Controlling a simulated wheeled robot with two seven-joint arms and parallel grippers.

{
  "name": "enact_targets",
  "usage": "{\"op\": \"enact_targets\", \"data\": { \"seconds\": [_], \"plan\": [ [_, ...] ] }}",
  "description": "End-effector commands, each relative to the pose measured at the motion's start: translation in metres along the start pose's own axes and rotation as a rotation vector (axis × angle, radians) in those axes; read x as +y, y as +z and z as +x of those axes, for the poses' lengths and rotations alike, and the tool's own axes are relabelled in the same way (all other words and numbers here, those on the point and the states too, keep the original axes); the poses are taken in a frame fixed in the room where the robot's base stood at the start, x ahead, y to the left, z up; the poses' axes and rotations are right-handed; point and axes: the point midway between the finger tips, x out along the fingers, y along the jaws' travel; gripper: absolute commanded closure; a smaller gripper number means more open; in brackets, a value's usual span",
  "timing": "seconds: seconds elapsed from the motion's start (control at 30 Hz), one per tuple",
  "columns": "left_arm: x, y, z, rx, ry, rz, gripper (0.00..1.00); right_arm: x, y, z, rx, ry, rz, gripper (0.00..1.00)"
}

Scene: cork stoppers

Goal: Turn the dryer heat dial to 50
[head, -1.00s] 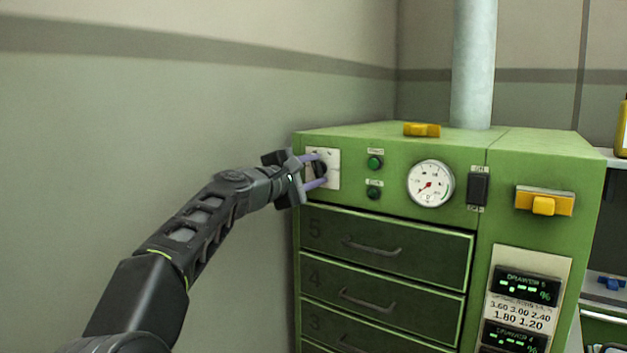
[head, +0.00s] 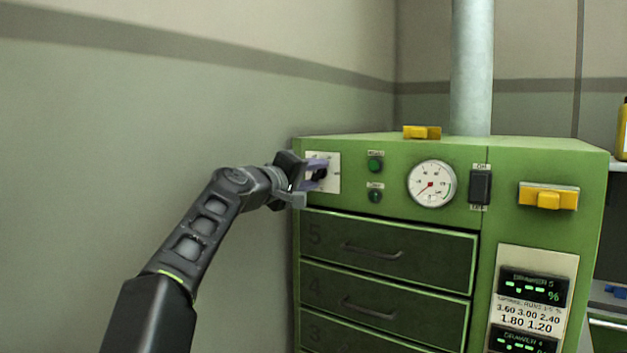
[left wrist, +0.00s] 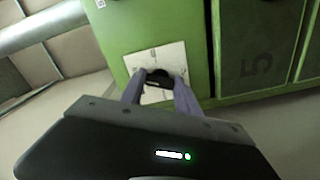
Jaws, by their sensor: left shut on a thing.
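The green dryer (head: 385,146) stands against the back wall. Its heat dial (head: 321,174) is a black knob on a white scale plate (head: 333,160) at the upper left of the front. My left gripper (head: 318,172) is at the plate, its purple fingers on either side of the knob. In the left wrist view the fingers are shut on the dial (left wrist: 159,76), with the white plate (left wrist: 170,56) behind it. The scale figures are too small to read, and the fingers hide part of the plate. My right gripper is not in view.
Right of the dial are two green buttons (head: 375,164), a round gauge (head: 432,184), a black switch (head: 480,187) and a yellow handle (head: 548,197). Drawers (head: 385,250) lie below. A pipe (head: 472,70) rises behind. The wall (head: 150,150) is close on the left.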

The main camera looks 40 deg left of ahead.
Motion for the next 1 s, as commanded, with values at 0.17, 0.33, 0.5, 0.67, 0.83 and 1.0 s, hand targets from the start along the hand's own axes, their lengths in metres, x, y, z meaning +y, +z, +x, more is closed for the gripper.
{"op": "enact_targets", "data": {
  "seconds": [0.17, 0.33, 0.5, 0.67, 0.83, 1.0],
  "plan": [
    [-0.0017, 0.0015, 0.0006, -0.004, -0.002, 0.043, 1.0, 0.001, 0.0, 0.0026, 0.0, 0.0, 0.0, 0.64],
    [-0.0014, 0.0015, 0.0007, -0.004, -0.002, 0.054, 1.0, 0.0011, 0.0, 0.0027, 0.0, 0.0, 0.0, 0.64],
    [-0.0015, 0.0016, 0.0007, -0.005, -0.003, 0.053, 1.0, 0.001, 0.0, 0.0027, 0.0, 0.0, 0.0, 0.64],
    [-0.0015, 0.0015, 0.0007, -0.004, -0.002, 0.052, 0.56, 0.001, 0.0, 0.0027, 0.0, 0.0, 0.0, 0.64],
    [-0.0009, 0.0009, 0.0004, -0.003, -0.002, 0.052, 0.42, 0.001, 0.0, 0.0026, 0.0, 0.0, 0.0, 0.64],
    [-0.0005, 0.0006, 0.0003, -0.002, -0.001, 0.052, 0.4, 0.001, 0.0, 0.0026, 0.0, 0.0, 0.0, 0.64]
  ]
}}
